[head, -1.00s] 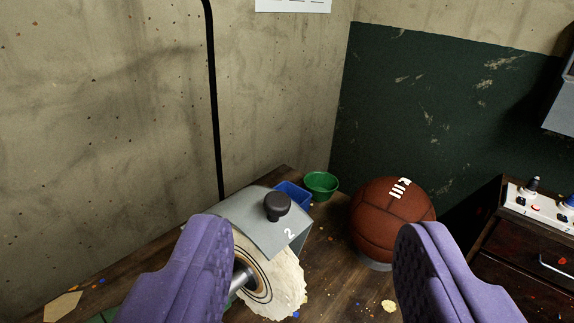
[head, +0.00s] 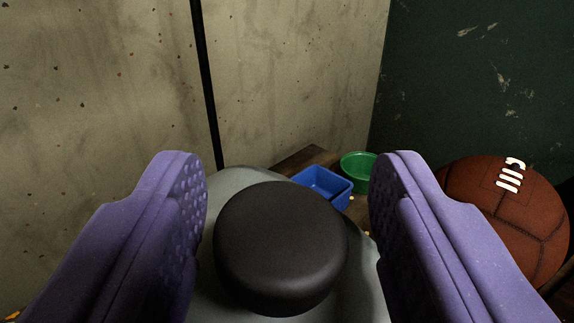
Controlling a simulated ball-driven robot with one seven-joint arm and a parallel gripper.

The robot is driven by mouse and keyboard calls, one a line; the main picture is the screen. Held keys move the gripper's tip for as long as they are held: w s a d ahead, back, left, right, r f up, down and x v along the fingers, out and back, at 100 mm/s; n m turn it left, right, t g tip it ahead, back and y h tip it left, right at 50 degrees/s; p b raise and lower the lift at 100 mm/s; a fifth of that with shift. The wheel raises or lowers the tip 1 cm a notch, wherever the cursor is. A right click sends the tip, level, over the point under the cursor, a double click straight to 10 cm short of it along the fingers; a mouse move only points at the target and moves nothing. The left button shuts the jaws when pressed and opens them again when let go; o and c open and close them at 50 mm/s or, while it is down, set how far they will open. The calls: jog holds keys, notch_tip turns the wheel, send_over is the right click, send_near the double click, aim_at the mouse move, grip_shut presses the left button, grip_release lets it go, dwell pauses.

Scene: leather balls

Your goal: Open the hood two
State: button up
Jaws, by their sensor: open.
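The hood (head: 232,182) is a grey cover, close in front of me at the lower middle of the view. Its round black knob (head: 281,245) stands on top and fills the middle of the picture. My gripper (head: 287,190) has two purple padded fingers, one on each side of the knob. The fingers are open, with a gap between each finger and the knob. The number on the hood and its lower part are hidden behind the knob and the fingers.
A blue square bin (head: 325,186) and a green bowl (head: 358,170) stand just behind the hood on the wooden table (head: 303,160). A brown laced leather ball (head: 510,215) is at the right, beside my right finger. A concrete wall with a black vertical cable (head: 207,90) rises behind.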

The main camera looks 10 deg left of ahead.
jog(key=shift+a, duration=0.1)
grip_shut()
jog(key=shift+r, duration=0.15)
